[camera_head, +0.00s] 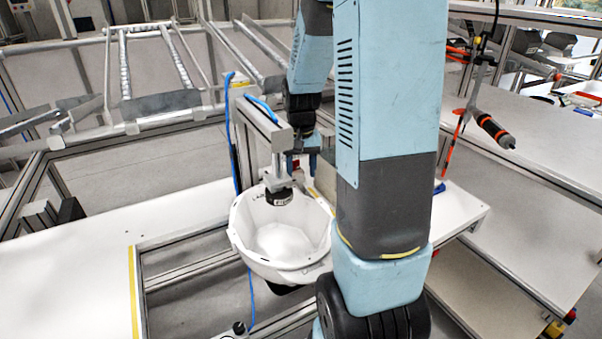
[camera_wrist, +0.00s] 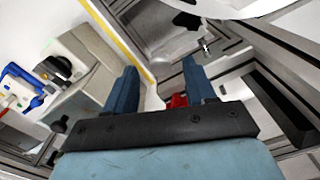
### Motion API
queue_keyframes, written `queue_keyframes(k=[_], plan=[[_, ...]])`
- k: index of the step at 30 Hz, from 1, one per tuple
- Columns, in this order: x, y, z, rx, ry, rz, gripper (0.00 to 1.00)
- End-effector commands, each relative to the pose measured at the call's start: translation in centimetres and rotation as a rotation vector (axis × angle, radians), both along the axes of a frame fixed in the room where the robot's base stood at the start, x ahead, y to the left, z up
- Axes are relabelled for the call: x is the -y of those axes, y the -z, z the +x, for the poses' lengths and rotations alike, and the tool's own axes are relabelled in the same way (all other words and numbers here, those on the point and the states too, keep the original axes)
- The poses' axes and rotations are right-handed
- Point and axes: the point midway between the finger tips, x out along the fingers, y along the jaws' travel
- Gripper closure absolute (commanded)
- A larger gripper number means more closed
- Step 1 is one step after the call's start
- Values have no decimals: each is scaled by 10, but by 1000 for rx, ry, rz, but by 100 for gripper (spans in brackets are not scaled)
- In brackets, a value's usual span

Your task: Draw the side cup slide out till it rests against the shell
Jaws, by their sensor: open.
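The white helmet shell (camera_head: 262,240) sits open side up in the frame, under a clamp arm with a black pad (camera_head: 278,197). Its curved white edge shows at the top of the wrist view (camera_wrist: 225,6). My gripper (camera_head: 306,163) is just behind the shell, partly hidden by my arm. In the wrist view its two blue fingers (camera_wrist: 158,82) are apart, with nothing visibly held. A small red part (camera_wrist: 178,101) shows between them, partly hidden by the right finger. A small metal knob (camera_wrist: 207,46) is ahead near the shell. I cannot tell which part is the side cup slide.
The clamp post (camera_head: 268,112) stands close left of my gripper. A grey block (camera_wrist: 82,62) and blue items (camera_wrist: 25,82) lie on the white table in the wrist view. A hanging screwdriver (camera_head: 492,128) is at right.

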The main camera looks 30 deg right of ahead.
Motion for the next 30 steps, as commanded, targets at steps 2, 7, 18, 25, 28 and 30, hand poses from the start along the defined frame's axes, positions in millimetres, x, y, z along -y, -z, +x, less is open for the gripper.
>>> queue_keyframes(k=[2,7,18,25,28,30], plan=[[0,-14,0,5,0,-1,45],[0,-48,1,5,0,-1,45],[0,-109,1,2,0,-1,45],[0,-121,1,0,0,0,45],[0,-122,0,0,0,0,45],[0,-121,0,0,0,0,45]])
